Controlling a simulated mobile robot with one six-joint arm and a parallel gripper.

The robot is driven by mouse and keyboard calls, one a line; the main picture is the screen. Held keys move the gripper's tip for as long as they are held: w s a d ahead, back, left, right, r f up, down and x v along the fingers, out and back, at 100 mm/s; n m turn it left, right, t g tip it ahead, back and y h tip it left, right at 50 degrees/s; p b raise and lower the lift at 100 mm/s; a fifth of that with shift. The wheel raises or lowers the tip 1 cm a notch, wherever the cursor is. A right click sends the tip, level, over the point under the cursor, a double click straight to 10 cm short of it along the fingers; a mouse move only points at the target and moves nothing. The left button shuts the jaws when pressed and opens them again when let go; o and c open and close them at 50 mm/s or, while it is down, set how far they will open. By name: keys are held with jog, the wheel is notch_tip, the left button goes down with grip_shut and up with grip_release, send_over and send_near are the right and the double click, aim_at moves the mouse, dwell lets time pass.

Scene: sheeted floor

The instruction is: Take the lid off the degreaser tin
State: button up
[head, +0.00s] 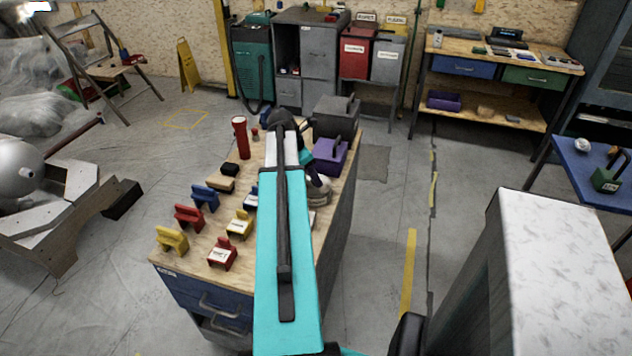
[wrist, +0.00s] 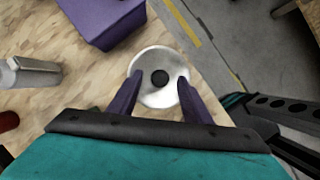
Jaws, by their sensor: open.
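The degreaser tin's lid (wrist: 160,62) is a pale round disc with a dark knob in the middle, seen from above in the wrist view. The tin's body is hidden beneath it there. In the head view the pale round tin (head: 319,194) stands near the bench's right edge, partly hidden by my arm. My gripper (wrist: 160,80) is open, its two dark purple fingers overlapping the near left and near right of the lid in the picture. I cannot tell whether they touch it.
A purple box (head: 329,156) stands close behind the tin, also in the wrist view (wrist: 100,18). A grey metal cylinder (wrist: 28,73) lies at left. The wooden bench top (head: 195,258) holds several coloured blocks and a red torch (head: 240,138). Floor is open to the right.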

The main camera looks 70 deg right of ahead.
jog(key=shift+s+d+f, duration=0.15)
jog(key=shift+f, duration=0.35)
jog(key=shift+c, duration=0.6)
grip_shut()
